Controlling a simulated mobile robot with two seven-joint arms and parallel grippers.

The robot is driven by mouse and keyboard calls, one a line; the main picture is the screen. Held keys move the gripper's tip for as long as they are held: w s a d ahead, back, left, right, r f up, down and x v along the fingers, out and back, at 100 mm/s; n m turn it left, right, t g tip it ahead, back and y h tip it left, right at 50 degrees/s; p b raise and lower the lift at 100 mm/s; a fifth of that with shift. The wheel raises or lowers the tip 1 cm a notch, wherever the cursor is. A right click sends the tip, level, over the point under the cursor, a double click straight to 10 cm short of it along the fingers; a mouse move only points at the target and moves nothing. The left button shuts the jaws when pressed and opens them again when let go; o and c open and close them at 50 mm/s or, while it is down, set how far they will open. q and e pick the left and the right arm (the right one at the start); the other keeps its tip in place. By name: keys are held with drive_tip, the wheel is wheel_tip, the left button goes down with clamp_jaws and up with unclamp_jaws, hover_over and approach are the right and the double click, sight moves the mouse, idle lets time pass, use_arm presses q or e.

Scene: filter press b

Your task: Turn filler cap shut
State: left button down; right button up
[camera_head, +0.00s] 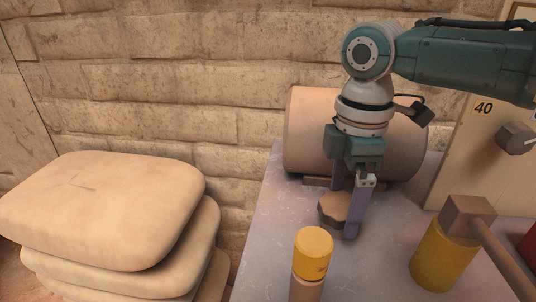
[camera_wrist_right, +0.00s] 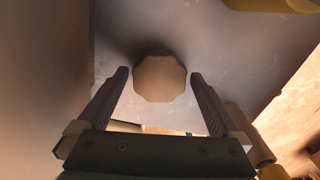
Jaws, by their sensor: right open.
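The filler cap, taken to be the brown many-sided knob (camera_head: 335,207), is in front of the large tan cylinder (camera_head: 305,135) in the head view. What the cap sits on is hidden beneath it. In the right wrist view the cap (camera_wrist_right: 160,78) lies between the fingertips, with a gap on each side. My right gripper (camera_head: 345,212) points down at the cap with its fingers apart, holding nothing. It also shows in the wrist view (camera_wrist_right: 160,76). My left gripper is not in view.
A yellow-topped cylinder (camera_head: 313,252) stands close in front of the cap. A yellow can (camera_head: 443,258) and a block with a long handle (camera_head: 468,216) are to the right. A panel marked 40 (camera_head: 470,150) stands behind. Stacked sacks (camera_head: 100,205) are left of the grey tabletop (camera_head: 265,240).

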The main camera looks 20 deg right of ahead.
drive_tip(key=shift+c, duration=0.4)
drive_tip(key=c, duration=1.1)
